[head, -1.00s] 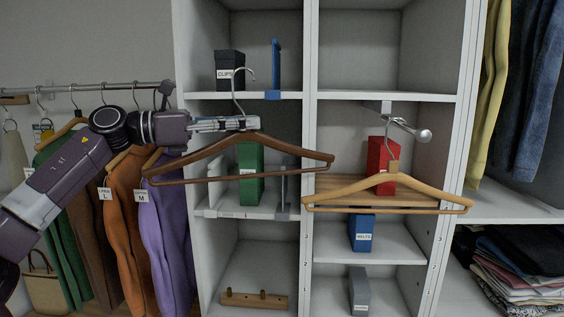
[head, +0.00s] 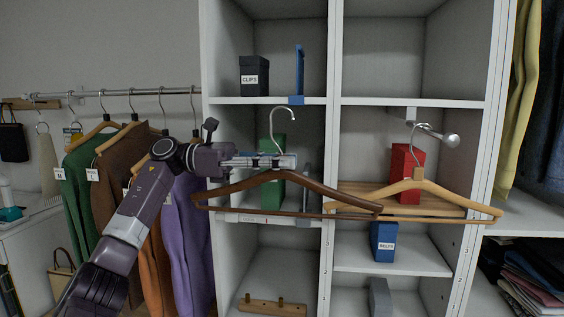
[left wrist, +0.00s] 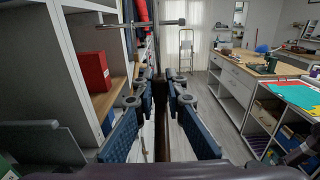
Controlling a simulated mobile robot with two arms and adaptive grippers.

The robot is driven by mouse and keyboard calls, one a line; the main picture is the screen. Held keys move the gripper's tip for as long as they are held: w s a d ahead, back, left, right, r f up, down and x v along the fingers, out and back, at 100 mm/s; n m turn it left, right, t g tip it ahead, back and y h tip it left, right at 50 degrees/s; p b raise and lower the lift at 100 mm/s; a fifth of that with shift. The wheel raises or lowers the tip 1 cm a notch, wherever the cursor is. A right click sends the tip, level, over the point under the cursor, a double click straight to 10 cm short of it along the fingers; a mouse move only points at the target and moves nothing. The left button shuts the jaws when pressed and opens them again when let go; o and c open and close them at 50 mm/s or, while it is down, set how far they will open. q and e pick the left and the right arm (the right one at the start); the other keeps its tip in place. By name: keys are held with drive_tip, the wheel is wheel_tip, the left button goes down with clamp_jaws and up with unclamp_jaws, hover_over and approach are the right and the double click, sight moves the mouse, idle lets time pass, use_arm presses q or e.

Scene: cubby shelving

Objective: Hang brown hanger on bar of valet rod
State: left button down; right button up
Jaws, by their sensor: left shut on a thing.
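The brown hanger (head: 307,183) is in my left gripper (head: 284,161), held near the base of its hook, in front of the middle cubbies. Its silver hook stands up above the fingers. The valet rod (head: 437,134) juts from the right column and ends in a round knob. A light wooden hanger (head: 450,193) hangs from it. The brown hanger's right end overlaps this hanger's left end in the picture; I cannot tell whether they touch. In the left wrist view, the rod (left wrist: 140,24) crosses beyond the fingers, and a brown strip shows between the pads. My right gripper is out of view.
Cubbies hold a green box (head: 265,190), a red box (head: 400,165), a blue box (head: 384,240) and a dark clips box (head: 254,76). Clothes hang from a rail (head: 130,92) at left. Folded clothes lie at lower right.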

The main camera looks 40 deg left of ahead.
use_arm(q)
drive_tip(key=shift+x, duration=1.6)
drive_tip(key=shift+p+x, duration=1)
drive_tip(key=shift+x, duration=1.65)
drive_tip(key=f+p+x, duration=0.3)
drive_tip(key=p+x, duration=0.2)
drive_tip(key=x, duration=1.6)
drive_tip(key=shift+w, duration=0.2)
drive_tip(key=shift+d+r, duration=0.1)
drive_tip(key=shift+d, duration=0.1)
drive_tip(key=c, duration=1.9)
unclamp_jaws()
